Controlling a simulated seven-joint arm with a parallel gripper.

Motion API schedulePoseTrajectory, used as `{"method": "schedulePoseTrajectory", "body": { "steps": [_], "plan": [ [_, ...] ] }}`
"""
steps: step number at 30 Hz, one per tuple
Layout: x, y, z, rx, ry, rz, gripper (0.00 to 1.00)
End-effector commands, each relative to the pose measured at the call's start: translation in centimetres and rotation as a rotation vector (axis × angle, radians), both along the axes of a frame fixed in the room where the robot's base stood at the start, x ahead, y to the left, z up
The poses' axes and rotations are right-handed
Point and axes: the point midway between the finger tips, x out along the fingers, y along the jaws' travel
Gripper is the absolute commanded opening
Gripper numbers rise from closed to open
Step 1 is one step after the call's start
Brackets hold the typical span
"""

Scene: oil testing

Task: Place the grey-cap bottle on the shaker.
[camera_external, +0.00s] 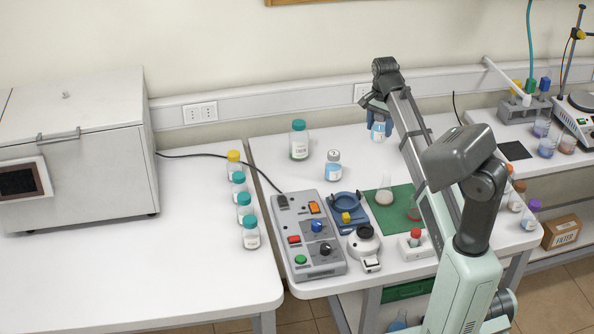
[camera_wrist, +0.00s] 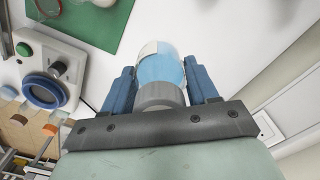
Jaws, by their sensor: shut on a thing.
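My gripper (camera_external: 375,108) is shut on the grey-cap bottle (camera_external: 378,132) above the back of the right table. In the wrist view the bottle (camera_wrist: 162,68) has light blue contents, a white label and a grey cap between the two blue fingers. Whether it touches the table is unclear. I cannot tell for certain which device is the shaker.
A control box (camera_external: 309,240) with knobs stands left of the ring stand. A green-capped bottle (camera_external: 299,140) stands at the back. Several capped bottles line the left table's right edge. Bare tabletop surrounds the second grey-topped bottle.

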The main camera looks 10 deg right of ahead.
Motion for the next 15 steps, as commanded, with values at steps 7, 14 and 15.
{"method": "schedulePoseTrajectory", "body": {
  "steps": [7,14,15],
  "plan": [
    [0.3,4.0,1.0,0.0,0.001,0.085,0.2],
    [0.3,10.2,1.1,0.0,0.0,0.22,0.2],
    [0.2,11.6,1.1,0.0,0.0,0.248,0.2]
  ]
}}
